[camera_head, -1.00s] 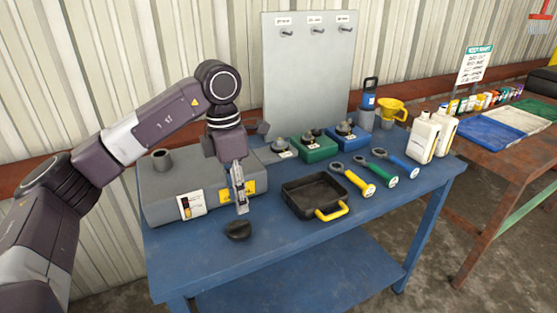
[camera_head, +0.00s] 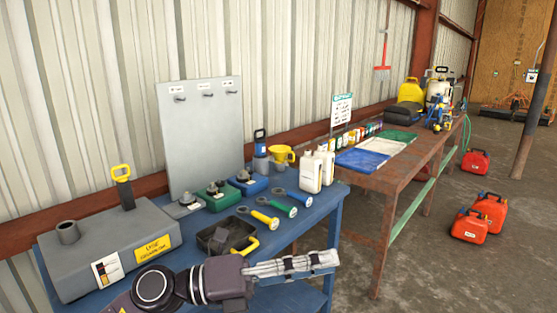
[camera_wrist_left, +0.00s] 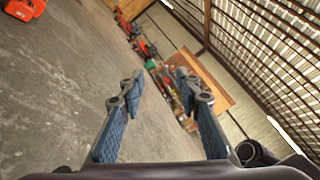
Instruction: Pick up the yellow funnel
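My left gripper (camera_head: 325,261) is in front of the table, pointing right and well apart from the funnel. The left wrist view shows its two blue-padded fingers (camera_wrist_left: 158,92) spread with nothing between them. That view faces the floor and barn wall, with no funnel in it. My right gripper is in neither view.
A blue-topped pump jug (camera_head: 261,150) stands left of the funnel. A rusty table (camera_head: 400,172) adjoins at right.

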